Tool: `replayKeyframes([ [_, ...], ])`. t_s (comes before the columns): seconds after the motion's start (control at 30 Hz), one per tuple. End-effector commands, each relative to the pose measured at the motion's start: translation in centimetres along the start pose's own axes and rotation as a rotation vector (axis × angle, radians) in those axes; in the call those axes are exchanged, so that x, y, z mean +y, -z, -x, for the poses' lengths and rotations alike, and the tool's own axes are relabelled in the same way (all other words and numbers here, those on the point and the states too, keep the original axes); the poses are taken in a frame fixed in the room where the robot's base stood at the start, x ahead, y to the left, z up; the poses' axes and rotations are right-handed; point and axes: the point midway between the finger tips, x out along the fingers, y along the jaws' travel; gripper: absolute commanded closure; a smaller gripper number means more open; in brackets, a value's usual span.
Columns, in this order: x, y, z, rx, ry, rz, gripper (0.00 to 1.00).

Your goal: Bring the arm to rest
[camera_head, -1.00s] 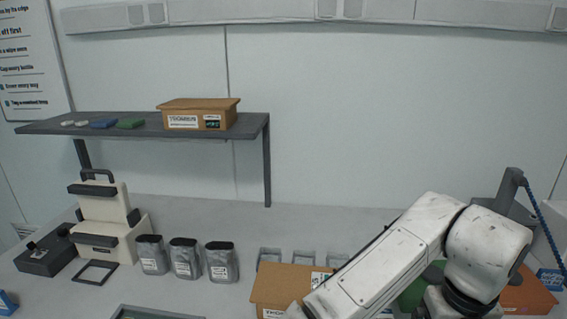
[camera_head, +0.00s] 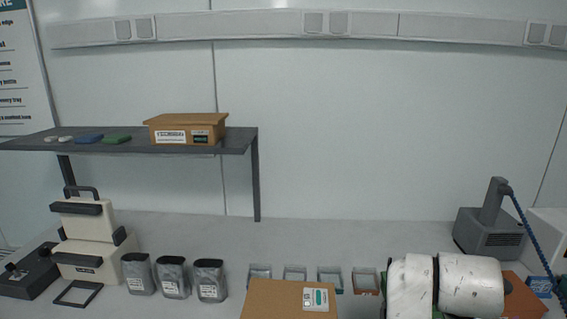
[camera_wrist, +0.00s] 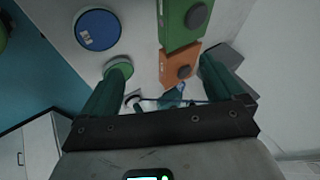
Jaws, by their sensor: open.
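My arm (camera_head: 440,284) shows at the lower right of the head view, low in front of the bench. Its end is outside that view. In the wrist view my gripper (camera_wrist: 165,66) is open, with its two dark green fingers wide apart and nothing held between them. Beyond the fingers are an orange block-like item (camera_wrist: 179,67), a green one (camera_wrist: 184,22) and a round blue-topped item (camera_wrist: 98,29). They appear apart from the fingers, but the distance is hard to tell.
The bench (camera_head: 350,243) carries several grey pouches (camera_head: 172,277), small trays (camera_head: 295,276), a cardboard box (camera_head: 275,297), a cream instrument (camera_head: 88,255) and a dark device with a blue hose (camera_head: 490,232).

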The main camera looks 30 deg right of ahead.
Motion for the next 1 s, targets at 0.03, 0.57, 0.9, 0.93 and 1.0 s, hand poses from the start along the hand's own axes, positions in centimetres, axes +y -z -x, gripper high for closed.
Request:
replayKeyframes([
  [0.03,0.7,-0.6,-0.7,0.000,0.008,0.145,0.05],
  [0.57,19.3,-14.1,-5.5,-0.442,0.083,1.630,0.05],
  [0.9,28.0,-17.9,-4.1,-0.695,0.175,1.942,0.05],
  [0.93,28.1,-18.0,-4.1,-0.698,0.177,1.946,0.05],
  [1.0,28.1,-18.0,-4.1,-0.699,0.178,1.947,0.05],
])
